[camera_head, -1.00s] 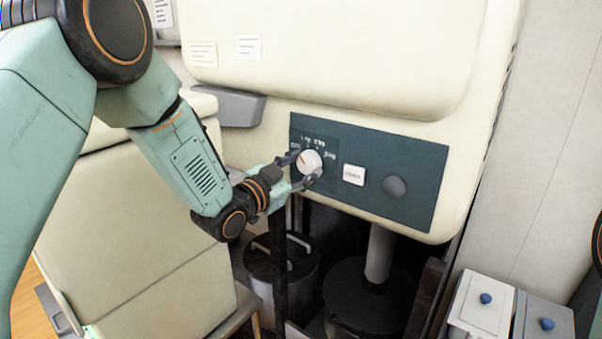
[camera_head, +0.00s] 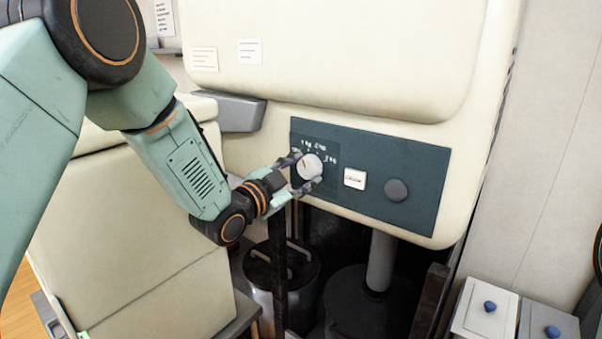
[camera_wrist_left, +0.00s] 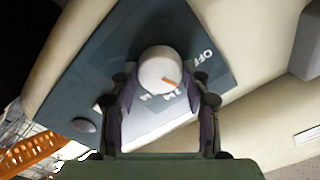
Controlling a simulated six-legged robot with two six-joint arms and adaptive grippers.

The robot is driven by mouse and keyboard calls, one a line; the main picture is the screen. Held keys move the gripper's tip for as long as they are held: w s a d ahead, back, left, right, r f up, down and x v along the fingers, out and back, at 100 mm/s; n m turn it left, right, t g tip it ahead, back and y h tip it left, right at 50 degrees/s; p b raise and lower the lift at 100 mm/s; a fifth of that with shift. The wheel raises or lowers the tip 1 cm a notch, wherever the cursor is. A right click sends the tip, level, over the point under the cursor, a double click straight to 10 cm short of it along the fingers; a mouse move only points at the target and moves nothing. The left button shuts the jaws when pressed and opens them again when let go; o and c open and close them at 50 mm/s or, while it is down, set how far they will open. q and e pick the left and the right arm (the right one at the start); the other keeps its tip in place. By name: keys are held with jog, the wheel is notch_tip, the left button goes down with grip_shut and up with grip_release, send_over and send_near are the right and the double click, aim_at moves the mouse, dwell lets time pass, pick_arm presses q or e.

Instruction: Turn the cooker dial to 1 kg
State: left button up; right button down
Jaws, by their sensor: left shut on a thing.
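The white round cooker dial (camera_head: 311,167) sits on the dark panel (camera_head: 420,165) of the cream cooker. It also shows in the left wrist view (camera_wrist_left: 157,68), with an orange pointer mark on its face. My left gripper (camera_head: 302,173) is shut on the dial, one finger on each side; both fingers show in the wrist view (camera_wrist_left: 160,88). In the head view the mark points up and left, toward the OFF and 1 kg side. In the wrist view it points down right, between OFF and the labels below; the exact setting is hard to tell. My right gripper is out of view.
A white switch (camera_head: 355,179) and a dark round knob (camera_head: 396,190) are right of the dial. Below the panel stand a dark lidded pot (camera_head: 282,268) and a grey column (camera_head: 381,262). White boxes with blue knobs (camera_head: 489,306) stand at lower right.

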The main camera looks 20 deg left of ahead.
pick_arm(q)
jog(key=o, duration=1.2)
jog(key=shift+s+d+r, duration=0.1)
jog(key=shift+r, duration=0.05)
jog(key=shift+c, duration=0.2)
jog(key=v, duration=1.2)
